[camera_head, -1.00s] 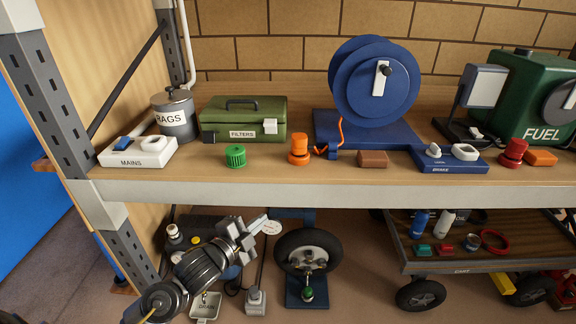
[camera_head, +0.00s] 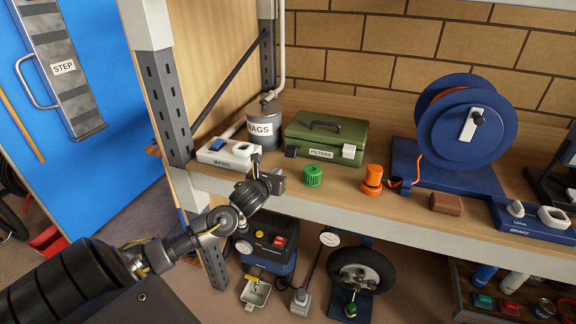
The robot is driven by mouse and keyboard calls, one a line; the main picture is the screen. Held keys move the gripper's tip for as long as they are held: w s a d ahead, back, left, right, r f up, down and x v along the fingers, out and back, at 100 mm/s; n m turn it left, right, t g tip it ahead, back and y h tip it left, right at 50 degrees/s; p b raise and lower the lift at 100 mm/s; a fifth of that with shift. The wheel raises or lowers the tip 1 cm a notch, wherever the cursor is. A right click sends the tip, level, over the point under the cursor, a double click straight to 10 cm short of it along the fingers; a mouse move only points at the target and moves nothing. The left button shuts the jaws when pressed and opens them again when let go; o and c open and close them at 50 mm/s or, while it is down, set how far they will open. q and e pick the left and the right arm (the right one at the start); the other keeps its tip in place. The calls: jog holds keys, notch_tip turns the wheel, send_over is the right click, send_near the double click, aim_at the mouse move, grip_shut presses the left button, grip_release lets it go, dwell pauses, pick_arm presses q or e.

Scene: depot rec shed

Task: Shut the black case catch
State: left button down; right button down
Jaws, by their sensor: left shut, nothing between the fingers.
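A green case (camera_head: 326,136) labelled FILTERS stands on the shelf with its lid down and a dark handle on top. Its black catch (camera_head: 291,152) is at the front left. A pale catch (camera_head: 348,151) is at the front right. The black catch is too small to tell how far its lever stands out. My left gripper (camera_head: 275,180) is shut and empty at the shelf's front edge, below and left of the black catch and apart from it. My right gripper is not in view.
A white MAINS switch box (camera_head: 226,152) and a grey RAGS tin (camera_head: 264,126) stand left of the case. A green cap (camera_head: 312,176) and an orange knob (camera_head: 373,180) stand in front and right. A blue reel (camera_head: 462,125) is further right.

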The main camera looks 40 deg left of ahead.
aim_at(287, 171)
pick_arm(q)
jog(key=shift+w, duration=0.1)
